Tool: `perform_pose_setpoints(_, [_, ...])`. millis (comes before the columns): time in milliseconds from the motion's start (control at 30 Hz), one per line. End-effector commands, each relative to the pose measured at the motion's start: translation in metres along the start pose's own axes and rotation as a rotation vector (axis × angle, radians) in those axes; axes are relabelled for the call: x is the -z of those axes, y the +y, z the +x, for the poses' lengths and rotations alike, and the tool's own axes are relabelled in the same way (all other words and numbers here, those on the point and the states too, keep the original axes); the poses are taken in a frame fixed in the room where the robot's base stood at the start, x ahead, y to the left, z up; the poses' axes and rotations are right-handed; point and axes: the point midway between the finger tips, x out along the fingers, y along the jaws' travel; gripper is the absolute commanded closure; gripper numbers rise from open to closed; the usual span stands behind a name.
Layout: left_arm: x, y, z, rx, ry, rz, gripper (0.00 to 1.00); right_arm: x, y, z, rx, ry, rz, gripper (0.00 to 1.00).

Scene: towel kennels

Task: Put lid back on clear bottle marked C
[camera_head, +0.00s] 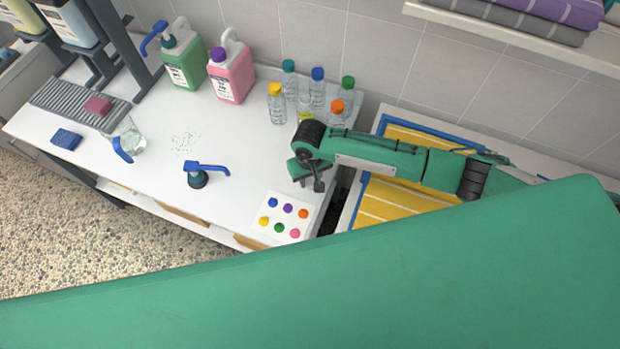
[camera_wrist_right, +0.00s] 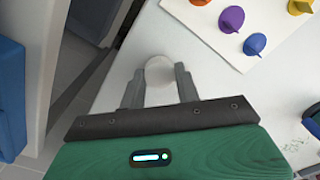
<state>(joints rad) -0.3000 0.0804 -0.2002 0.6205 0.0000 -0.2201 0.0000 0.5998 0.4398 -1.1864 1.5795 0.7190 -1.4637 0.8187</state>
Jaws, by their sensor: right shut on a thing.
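Several clear bottles (camera_head: 276,108) stand at the back right of the white table, with yellow, teal, blue, green and orange caps. No letter C is readable on any of them. My right gripper (camera_head: 313,184) is over the table's right part, in front of the bottles; its arm partly covers the orange-capped one. In the right wrist view the gripper (camera_wrist_right: 161,85) is shut on a small pale round thing (camera_wrist_right: 159,70), which looks like a lid. That thing cannot be made out in the head view. My left gripper is not in view.
A white card (camera_head: 286,217) with several coloured knobs lies at the table's front right. A blue-handled pump (camera_head: 200,172) stands mid-table. Green (camera_head: 185,62) and pink (camera_head: 231,75) jugs stand at the back. A yellow-striped towel (camera_head: 405,196) lies right of the table.

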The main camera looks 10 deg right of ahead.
Motion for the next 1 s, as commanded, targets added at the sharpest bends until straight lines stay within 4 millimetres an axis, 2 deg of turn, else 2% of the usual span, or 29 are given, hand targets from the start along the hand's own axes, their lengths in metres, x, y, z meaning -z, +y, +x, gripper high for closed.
perform_pose_setpoints(167, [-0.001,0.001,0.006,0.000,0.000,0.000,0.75,0.001,-0.001,-0.030,0.004,0.004,-0.002,0.88])
perform_pose_setpoints(400, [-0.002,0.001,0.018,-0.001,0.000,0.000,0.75,0.001,0.000,-0.103,0.003,0.007,-0.003,0.88])
perform_pose_setpoints(600, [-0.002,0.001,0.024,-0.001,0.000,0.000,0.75,0.001,-0.001,-0.153,0.002,0.005,-0.002,0.88])
perform_pose_setpoints(800, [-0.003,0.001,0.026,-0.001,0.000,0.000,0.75,0.000,-0.001,-0.183,0.001,0.002,-0.002,0.88])
perform_pose_setpoints(1000, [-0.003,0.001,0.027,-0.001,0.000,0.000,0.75,0.000,0.000,-0.192,0.001,0.000,0.000,0.88])
